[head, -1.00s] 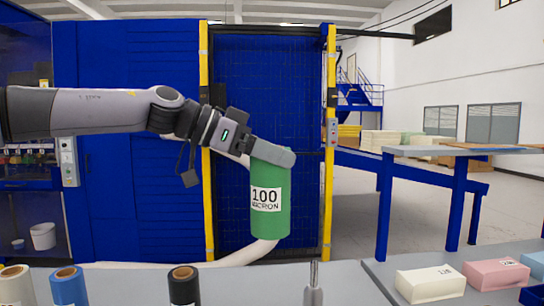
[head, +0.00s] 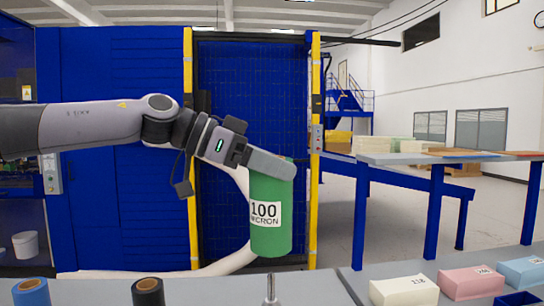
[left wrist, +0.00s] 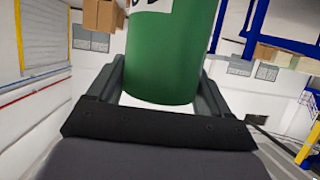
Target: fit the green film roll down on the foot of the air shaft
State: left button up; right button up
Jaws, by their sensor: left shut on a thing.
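The green film roll (head: 271,232) with a "100 MICRON" label hangs upright in the air in the head view. My left gripper (head: 280,170) is shut on its upper part. In the left wrist view the green roll (left wrist: 170,60) stands between the two fingers of my left gripper (left wrist: 165,85). The air shaft (head: 271,290) is a thin metal upright at the bottom edge of the head view; its foot is out of view. The roll is above it, apart from it. My right gripper is not in view.
A blue roll (head: 31,290) and a black roll (head: 148,291) stand on the grey table left of the shaft. White (head: 404,291), pink (head: 472,282) and blue (head: 522,270) blocks lie at the right. A raised table (head: 400,158) stands behind them.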

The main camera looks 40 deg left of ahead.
aim_at(271, 204)
pick_arm(q)
notch_tip(271, 204, down, 3)
jog(key=shift+r+b, duration=0.15)
jog(key=shift+b, duration=0.9)
jog(key=shift+f, duration=0.35)
jog(key=shift+f, duration=0.2)
dwell(0.4)
jog(key=shift+f+b, duration=0.9)
jog(key=shift+f, duration=1.15)
